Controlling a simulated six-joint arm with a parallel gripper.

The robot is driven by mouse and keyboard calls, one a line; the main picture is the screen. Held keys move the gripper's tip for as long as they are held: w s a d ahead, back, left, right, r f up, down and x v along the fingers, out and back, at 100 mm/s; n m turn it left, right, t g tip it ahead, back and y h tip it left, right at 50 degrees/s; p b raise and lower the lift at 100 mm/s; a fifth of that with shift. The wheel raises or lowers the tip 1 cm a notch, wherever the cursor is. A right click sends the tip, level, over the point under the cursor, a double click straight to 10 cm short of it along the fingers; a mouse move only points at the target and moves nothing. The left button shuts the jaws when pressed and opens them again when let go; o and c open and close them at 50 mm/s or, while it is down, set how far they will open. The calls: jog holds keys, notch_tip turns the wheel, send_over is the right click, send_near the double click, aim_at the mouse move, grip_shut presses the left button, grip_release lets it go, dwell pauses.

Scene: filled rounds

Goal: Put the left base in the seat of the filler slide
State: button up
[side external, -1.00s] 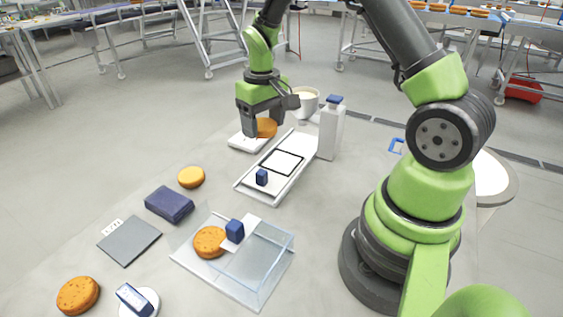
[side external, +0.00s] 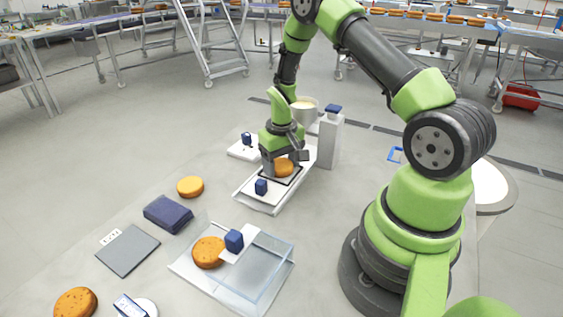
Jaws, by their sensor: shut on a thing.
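My gripper (side external: 283,163) is shut on an orange round base (side external: 285,169). It holds the base over the seat (side external: 292,182), a dark-outlined square on the white filler slide (side external: 257,204). The base is low, but I cannot tell whether it touches the seat. Part of the seat is hidden behind the gripper and the base. A dark blue block (side external: 261,187) stands on the near end of the slide. A white plate (side external: 238,152) with a small blue block (side external: 246,139) lies behind and left of the slide.
A yellow round (side external: 190,187), a navy folded cloth (side external: 168,213) and a grey mat (side external: 128,251) lie left. A clear tray (side external: 211,289) with a speckled round (side external: 208,252) is in front.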

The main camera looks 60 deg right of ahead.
aim_at(281, 161)
jog(key=shift+f, duration=0.2)
jog(key=shift+w+f, duration=0.1)
jog(key=shift+f, duration=0.3)
jog(key=o, duration=0.5)
jog(key=shift+o, duration=0.9)
notch_tip(281, 161, up, 13)
jog(key=shift+f, duration=0.2)
jog(key=s+a+r+t, duration=0.1)
jog(key=a+r+t, duration=0.1)
jog(key=a+r, duration=0.45)
jog(key=s+a+r+n+t+y, duration=0.1)
jog(key=s+a+r+t, duration=0.4)
jog(key=s+a+r, duration=0.5)
jog(key=s+r+y, duration=0.1)
jog(key=s, duration=0.3)
jog(key=shift+a, duration=0.35)
